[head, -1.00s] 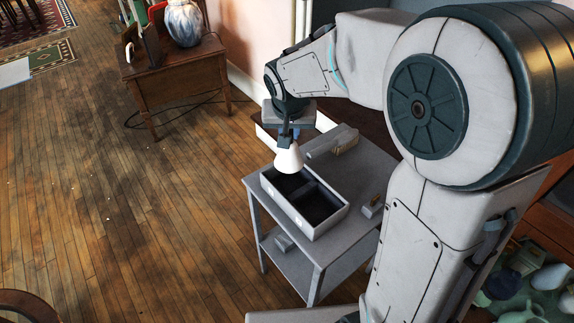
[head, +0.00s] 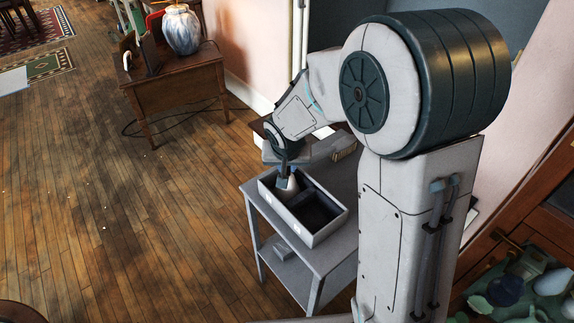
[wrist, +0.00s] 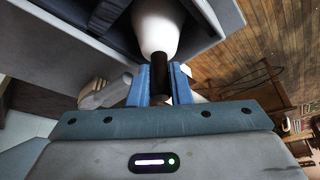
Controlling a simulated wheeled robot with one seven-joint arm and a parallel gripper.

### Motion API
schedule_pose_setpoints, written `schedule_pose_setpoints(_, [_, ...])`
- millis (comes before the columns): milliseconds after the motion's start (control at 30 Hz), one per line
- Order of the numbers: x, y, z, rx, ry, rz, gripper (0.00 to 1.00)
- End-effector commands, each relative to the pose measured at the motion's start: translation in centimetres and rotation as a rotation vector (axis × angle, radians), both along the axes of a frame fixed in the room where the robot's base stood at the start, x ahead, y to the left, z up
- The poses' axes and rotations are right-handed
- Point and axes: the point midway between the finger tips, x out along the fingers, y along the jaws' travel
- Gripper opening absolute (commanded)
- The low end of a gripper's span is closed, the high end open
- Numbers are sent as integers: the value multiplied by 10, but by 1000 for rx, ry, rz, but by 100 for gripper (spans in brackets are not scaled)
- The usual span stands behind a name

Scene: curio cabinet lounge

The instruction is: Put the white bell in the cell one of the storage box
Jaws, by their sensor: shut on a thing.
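The white bell (head: 289,186) hangs mouth-down in the left compartment of the grey storage box (head: 323,232), its lower part hidden by the box wall. My gripper (head: 285,170) is above that compartment. In the wrist view my gripper's blue fingers (wrist: 160,84) are shut on the bell's dark handle. The bell's white body (wrist: 155,28) shows beyond them, inside the box's walls (wrist: 62,48). I cannot tell whether the bell touches the floor of the compartment. The right compartment (head: 318,208) is dark and looks empty. No cell number is readable.
The storage box stands on a small grey two-level table (head: 318,258). A small grey item (head: 256,253) lies on its lower shelf. A tan-and-grey block is near the back of its top. A wooden side table (head: 178,95) with a blue-white vase (head: 182,29) stands behind left. The wooden floor at left is open.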

Motion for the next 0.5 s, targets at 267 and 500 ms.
schedule_pose_setpoints(267, [0,0,-3,0,0,0,40])
schedule_pose_setpoints(500, [0,0,-3,0,0,0,40])
